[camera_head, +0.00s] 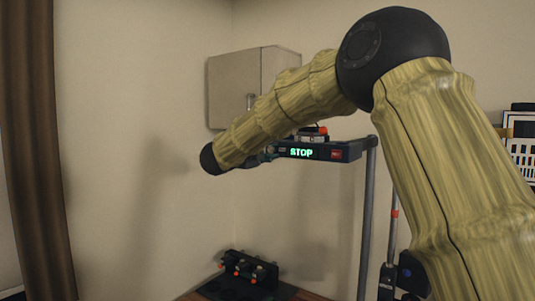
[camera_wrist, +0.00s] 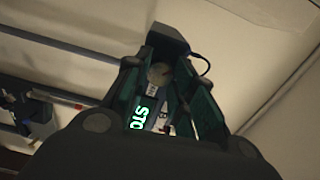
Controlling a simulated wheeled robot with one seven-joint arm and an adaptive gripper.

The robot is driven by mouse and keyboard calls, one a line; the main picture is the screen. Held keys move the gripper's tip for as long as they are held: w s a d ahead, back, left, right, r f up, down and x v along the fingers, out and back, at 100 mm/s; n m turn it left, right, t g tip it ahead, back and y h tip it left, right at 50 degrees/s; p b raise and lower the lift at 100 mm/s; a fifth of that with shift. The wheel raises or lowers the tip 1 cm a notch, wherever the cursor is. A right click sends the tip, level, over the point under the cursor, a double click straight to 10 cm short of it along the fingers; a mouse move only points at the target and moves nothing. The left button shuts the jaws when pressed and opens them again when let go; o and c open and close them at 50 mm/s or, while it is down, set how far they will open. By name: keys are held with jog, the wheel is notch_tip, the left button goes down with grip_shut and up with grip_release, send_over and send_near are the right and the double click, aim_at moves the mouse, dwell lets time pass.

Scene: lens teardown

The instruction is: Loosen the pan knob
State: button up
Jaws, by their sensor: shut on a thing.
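A dark bar-shaped head with a lit green STOP display (camera_head: 301,152) sits on a grey upright post in the head view. Part of the display also shows in the wrist view (camera_wrist: 141,113). In the wrist view my gripper (camera_wrist: 168,70) reaches to this head, and its two dark green fingers close on a small round grey knob (camera_wrist: 158,75), which looks like the pan knob. The fingers cover its sides, so its turn cannot be told. In the head view my forearm and the head's left end hide most of the gripper and knob.
The grey post (camera_head: 367,220) stands right of the display. A dark fixture with several red-tipped parts (camera_head: 248,268) sits on the surface below. A wall cabinet (camera_head: 235,88) hangs behind my forearm. A brown curtain (camera_head: 40,150) hangs at left.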

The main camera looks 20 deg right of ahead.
jog(key=n+p, duration=0.1)
jog(key=n, duration=0.4)
jog(key=shift+f+n+p, duration=0.15)
jog(key=shift+n+p, duration=0.7)
jog(key=shift+n, duration=0.85)
jog(key=shift+f, duration=0.1)
jog(key=o, duration=1.1)
jog(key=shift+c, duration=0.2)
jog(key=shift+s+a+r, duration=0.1)
jog(key=shift+r, duration=0.1)
jog(key=v, duration=1.1)
jog(key=shift+s+a, duration=0.3)
jog(key=shift+f, duration=0.15)
